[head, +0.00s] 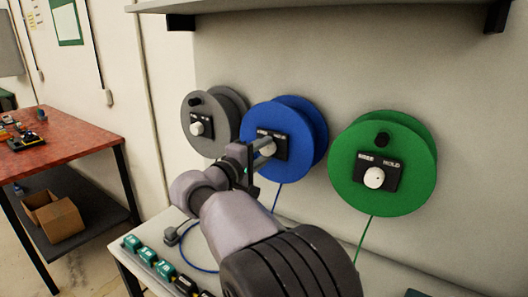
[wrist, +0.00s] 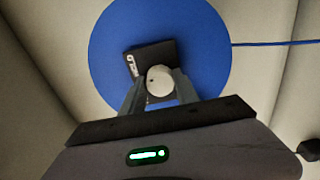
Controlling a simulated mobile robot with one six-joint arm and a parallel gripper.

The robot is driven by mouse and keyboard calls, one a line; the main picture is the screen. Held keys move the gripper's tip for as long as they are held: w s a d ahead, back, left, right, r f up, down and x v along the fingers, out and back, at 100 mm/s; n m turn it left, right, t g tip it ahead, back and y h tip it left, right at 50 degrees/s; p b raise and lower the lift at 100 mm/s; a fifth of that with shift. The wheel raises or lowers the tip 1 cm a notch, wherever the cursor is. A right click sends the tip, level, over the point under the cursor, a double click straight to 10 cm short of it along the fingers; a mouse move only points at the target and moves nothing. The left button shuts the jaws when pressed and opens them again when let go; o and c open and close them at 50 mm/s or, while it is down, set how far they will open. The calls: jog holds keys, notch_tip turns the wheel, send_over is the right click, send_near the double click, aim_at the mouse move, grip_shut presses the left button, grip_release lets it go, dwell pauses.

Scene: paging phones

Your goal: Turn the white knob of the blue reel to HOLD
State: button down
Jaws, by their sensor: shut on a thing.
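The blue reel (head: 312,130) hangs on the wall between a grey reel and a green reel. Its black label plate (head: 281,147) carries the white knob (head: 268,147), partly hidden by my gripper (head: 264,151) in the head view. In the wrist view the blue reel (wrist: 205,45) fills the middle, with the white knob (wrist: 160,79) in front of the black plate (wrist: 150,57). My gripper (wrist: 160,92) is shut on the white knob, one finger on each side. A small dark mark shows on the knob's left part there. The label is mostly hidden, so the setting cannot be read.
The grey reel (head: 213,146) is close on the left and the green reel (head: 383,201) on the right, each with its own white knob. A shelf (head: 330,3) overhangs above. A table (head: 410,270) below holds several teal blocks. A red-topped bench (head: 80,138) stands at left.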

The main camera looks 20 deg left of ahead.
jog(key=c, duration=0.9)
grip_release()
jog(key=p+v, duration=0.4)
jog(key=v, duration=1.3)
jog(key=shift+s+a+p, duration=0.15)
jog(key=shift+s+p, duration=0.05)
jog(key=shift+p, duration=0.15)
